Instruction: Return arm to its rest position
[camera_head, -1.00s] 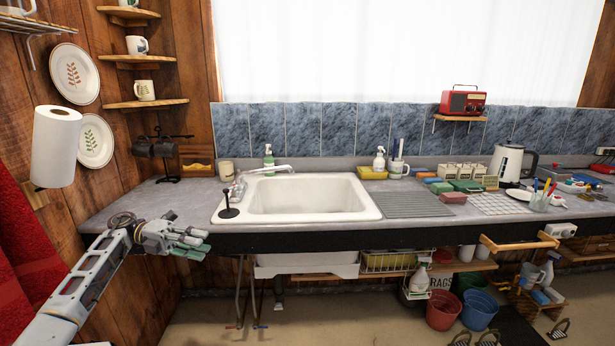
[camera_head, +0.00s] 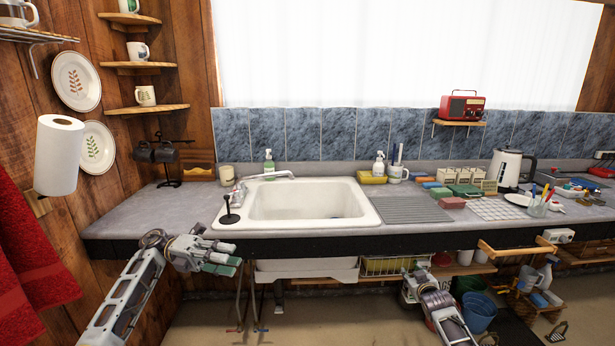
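My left gripper (camera_head: 228,258) is in front of the counter's front edge, below and left of the sink, at the end of my arm from the lower left.
The counter (camera_head: 140,212) holds a white sink (camera_head: 300,222) with a black plunger (camera_head: 229,213) on its left rim. A wooden towel rail (camera_head: 517,250) juts out at the right. A blue bucket (camera_head: 479,312) stands on the floor near my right arm.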

